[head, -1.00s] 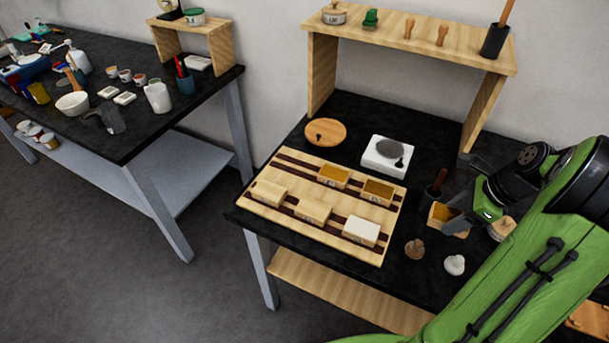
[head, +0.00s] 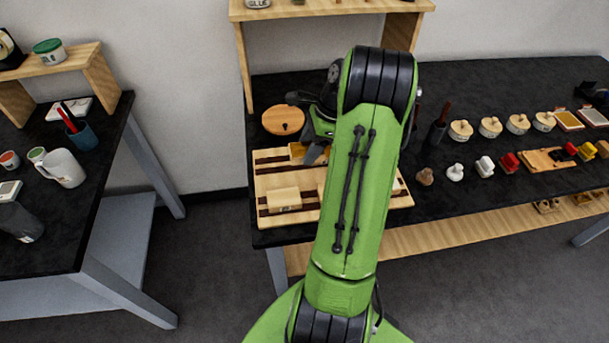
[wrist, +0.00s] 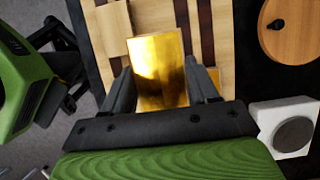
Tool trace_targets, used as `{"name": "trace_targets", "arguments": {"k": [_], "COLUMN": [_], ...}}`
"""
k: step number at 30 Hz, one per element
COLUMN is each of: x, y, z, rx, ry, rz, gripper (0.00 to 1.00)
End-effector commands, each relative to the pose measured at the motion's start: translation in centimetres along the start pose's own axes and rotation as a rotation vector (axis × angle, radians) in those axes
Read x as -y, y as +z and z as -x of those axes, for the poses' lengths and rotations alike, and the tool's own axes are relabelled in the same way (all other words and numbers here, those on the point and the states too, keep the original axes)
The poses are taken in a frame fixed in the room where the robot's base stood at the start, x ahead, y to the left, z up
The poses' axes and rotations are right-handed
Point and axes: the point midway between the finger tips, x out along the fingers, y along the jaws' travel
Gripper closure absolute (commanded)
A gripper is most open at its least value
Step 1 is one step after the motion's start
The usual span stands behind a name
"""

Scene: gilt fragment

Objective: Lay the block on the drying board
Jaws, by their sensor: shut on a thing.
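My gripper (wrist: 160,95) is shut on a block with a shiny gold face (wrist: 158,62), held between its two fingers. In the wrist view the drying board (wrist: 112,28), pale wood with dark strips, lies beyond the block. In the head view the gripper (head: 313,150) is over the back of the board (head: 262,187), partly hidden by my green arm. A gold-yellow face shows beside the fingers there; I cannot tell whether it is the held block. Whether the held block touches the board is unclear.
A pale block (head: 285,199) sits at the board's front left. My arm hides much of the board's middle and right. A round wooden lid (head: 283,120) lies behind the board. A white slab with a grey disc (wrist: 290,127) is near the gripper in the wrist view.

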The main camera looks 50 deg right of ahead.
Motion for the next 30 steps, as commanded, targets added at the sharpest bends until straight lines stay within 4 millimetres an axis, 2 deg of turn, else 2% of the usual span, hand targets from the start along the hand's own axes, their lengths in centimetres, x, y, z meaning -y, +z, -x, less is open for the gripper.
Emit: {"name": "trace_targets", "arguments": {"k": [3,12,14,23,24,28,30], "x": [-0.1,-0.1,-0.1,-0.1,-0.1,-0.1,-0.1], "y": [-1.1,-3.3,-3.6,-3.6,-3.6,-3.6,-3.6], "z": [-2.8,-8.2,-8.7,-8.8,-8.8,-8.8,-8.8], "rx": [0.001,0.001,0.0,0.0,0.0,0.0,0.0], "ry": [0.004,0.004,0.002,0.001,0.0,0.001,0.001], "rz": [-0.002,-0.001,-0.001,0.0,-0.001,0.0,0.0], "gripper": [0.72,0.72,0.72,0.72,0.38,0.18,0.16]}}
